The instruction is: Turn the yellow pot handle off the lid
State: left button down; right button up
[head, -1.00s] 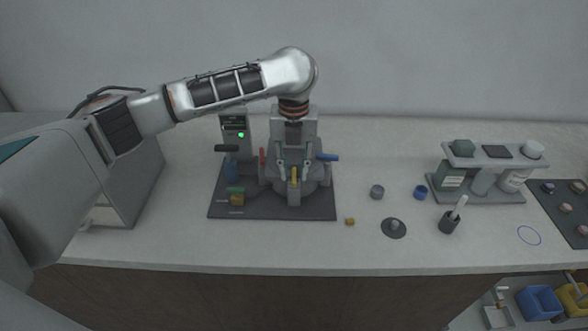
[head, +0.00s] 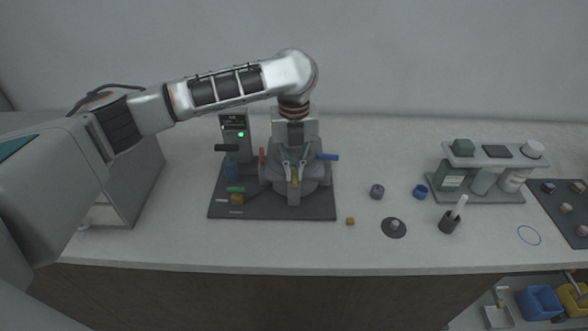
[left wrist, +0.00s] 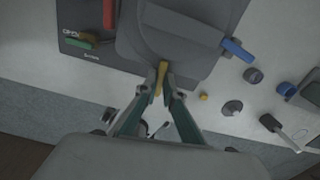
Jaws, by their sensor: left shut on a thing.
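The yellow pot handle (head: 295,181) is at the front of the grey press pot with its lid (left wrist: 185,35). In the left wrist view the yellow handle (left wrist: 162,72) points toward me from the lid's front edge. My left gripper (head: 294,176) comes down from above, shut on the yellow handle. In the left wrist view its two fingertips (left wrist: 161,88) pinch the handle's near end from both sides. My right gripper is in neither view.
The press stands on a dark base plate (head: 275,209). A red handle (head: 262,156) and a blue handle (head: 328,157) stick out at its sides. A small yellow block (head: 350,221), a grey disc (head: 394,228) and small cups lie to the right. The front counter is clear.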

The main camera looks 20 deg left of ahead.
pick_arm(q)
jog(key=n, duration=0.9)
jog(key=shift+n, duration=0.4)
jog(key=n, duration=0.2)
jog(key=shift+n, duration=2.3)
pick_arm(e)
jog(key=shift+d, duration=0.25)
pick_arm(q)
jog(key=c, duration=2.2)
grip_release()
jog(key=shift+o, duration=0.2)
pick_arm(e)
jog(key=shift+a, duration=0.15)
